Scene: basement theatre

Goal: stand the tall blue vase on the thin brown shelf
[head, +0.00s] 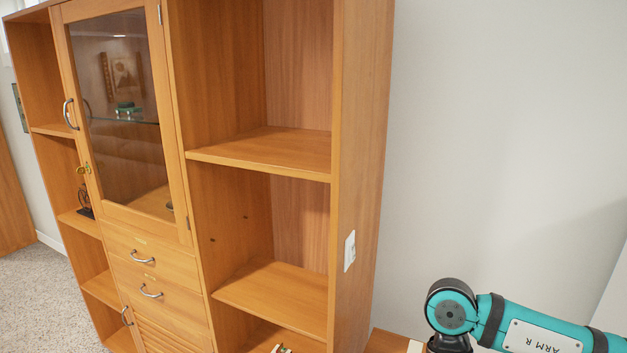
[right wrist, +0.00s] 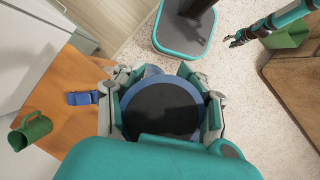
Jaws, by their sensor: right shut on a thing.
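In the right wrist view a blue round vase (right wrist: 163,79) is seen end-on, with a dark round middle; its height does not show. My right gripper (right wrist: 160,86) is shut on it, with fingers on its left and right sides. In the head view only my right arm shows at the lower right; the gripper and vase are out of frame. Brown wooden shelves (head: 277,150) are in the tall cabinet; I cannot tell which is the thin one. My left gripper (right wrist: 239,39) shows small in the right wrist view, its opening unclear.
The cabinet's right-hand bays look empty on the middle shelves; a glass door (head: 125,100) is shut. Speckled floor (right wrist: 245,85) is open.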

